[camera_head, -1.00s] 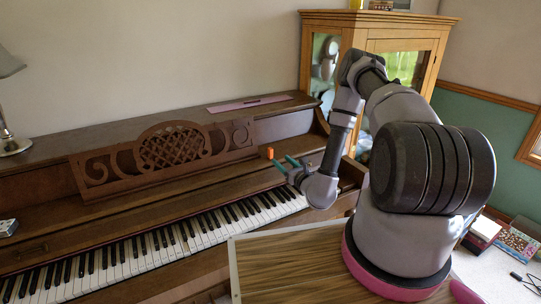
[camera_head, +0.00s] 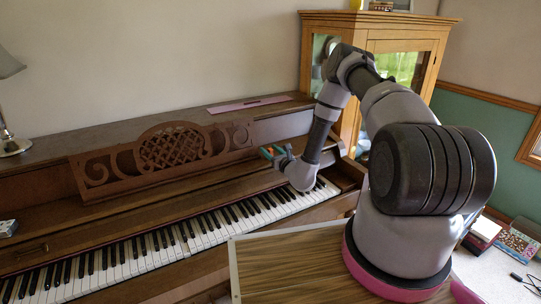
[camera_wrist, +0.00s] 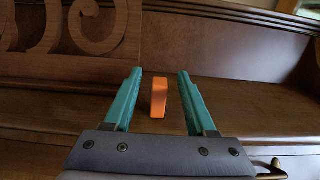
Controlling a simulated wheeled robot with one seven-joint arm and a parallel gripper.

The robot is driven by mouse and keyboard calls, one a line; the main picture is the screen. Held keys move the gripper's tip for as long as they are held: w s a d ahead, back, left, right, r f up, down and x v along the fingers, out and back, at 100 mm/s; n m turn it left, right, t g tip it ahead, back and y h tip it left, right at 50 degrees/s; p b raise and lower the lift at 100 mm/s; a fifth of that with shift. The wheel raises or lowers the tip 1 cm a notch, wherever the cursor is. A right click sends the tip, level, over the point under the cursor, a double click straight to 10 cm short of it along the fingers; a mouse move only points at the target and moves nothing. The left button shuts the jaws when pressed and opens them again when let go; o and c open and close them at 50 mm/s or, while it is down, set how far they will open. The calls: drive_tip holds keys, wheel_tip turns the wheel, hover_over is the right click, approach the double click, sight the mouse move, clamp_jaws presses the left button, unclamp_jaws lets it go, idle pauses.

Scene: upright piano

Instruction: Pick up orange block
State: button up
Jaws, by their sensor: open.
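The orange block (camera_wrist: 159,98) stands upright on the brown wooden ledge of the piano, in the middle of the wrist view. My gripper (camera_wrist: 160,76) is open, with one teal finger on each side of the block. There is a gap between the block and each finger, and neither finger visibly touches it. In the head view my gripper (camera_head: 273,152) is over the ledge at the right of the music stand. There the block (camera_head: 269,150) shows only as a small orange patch between the fingers.
The carved music stand (camera_head: 168,150) rises just left of my gripper, and its scrollwork (camera_wrist: 85,22) shows close by in the wrist view. The piano keys (camera_head: 150,243) lie below. A pink strip (camera_head: 248,103) lies on the piano top. A wooden cabinet (camera_head: 425,45) stands behind my arm.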

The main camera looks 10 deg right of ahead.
drive_tip(key=shift+c, duration=0.3)
clamp_jaws()
